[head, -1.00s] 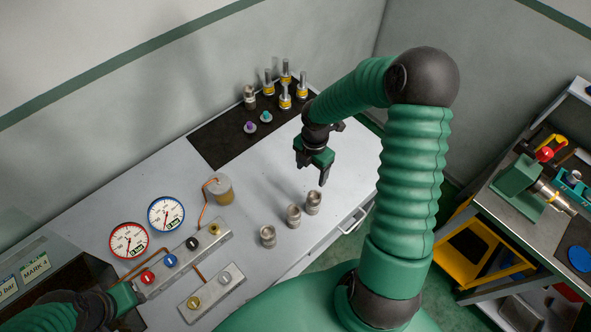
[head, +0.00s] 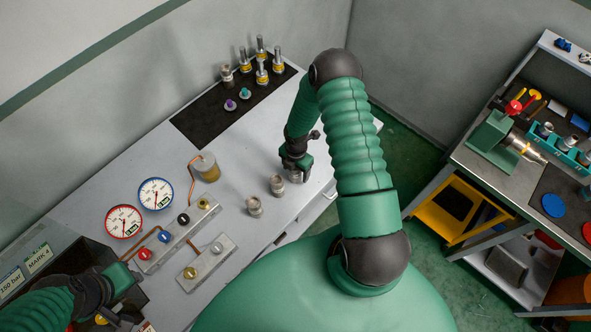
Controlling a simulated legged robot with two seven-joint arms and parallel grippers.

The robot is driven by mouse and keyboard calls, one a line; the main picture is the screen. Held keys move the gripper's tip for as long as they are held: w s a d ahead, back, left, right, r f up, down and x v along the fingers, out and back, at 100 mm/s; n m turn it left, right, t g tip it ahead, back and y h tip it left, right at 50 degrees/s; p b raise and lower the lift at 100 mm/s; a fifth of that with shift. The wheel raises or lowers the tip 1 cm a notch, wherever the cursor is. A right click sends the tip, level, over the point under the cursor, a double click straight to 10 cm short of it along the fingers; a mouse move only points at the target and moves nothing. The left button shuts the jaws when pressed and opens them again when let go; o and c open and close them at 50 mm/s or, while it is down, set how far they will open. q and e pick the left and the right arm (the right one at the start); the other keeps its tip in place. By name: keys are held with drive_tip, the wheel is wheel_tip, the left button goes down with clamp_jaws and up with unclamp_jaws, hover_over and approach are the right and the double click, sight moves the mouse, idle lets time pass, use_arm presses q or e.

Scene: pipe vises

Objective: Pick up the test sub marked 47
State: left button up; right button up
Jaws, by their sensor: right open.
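Three grey metal subs stand in a row near the front edge of the bench: the left one (head: 254,206), the middle one (head: 277,186) and the right one (head: 296,177). No number can be read on any of them, so I cannot tell which is marked 47. My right gripper (head: 297,171) is open and points down at the right sub, partly covering it; whether its fingers are around the sub or just above it is unclear. My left gripper (head: 128,278) is at the lower left, apart from the subs; its fingers are not clear.
A dark mat (head: 205,128) at the back holds several yellow-banded fittings and small coloured caps. Two gauges (head: 156,194) and valve manifolds (head: 180,238) with copper pipe stand left of the subs. A second bench (head: 470,160) with a vise is at the right.

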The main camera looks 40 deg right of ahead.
drive_tip(key=shift+d+f, duration=0.1)
drive_tip(key=shift+d, duration=0.05)
drive_tip(key=shift+w, duration=0.3)
drive_tip(key=c, duration=0.7)
drive_tip(key=shift+s+a, duration=0.1)
drive_tip(key=shift+a, duration=0.1)
drive_tip(key=c, duration=0.7)
clamp_jaws()
drive_tip(key=shift+d, duration=0.15)
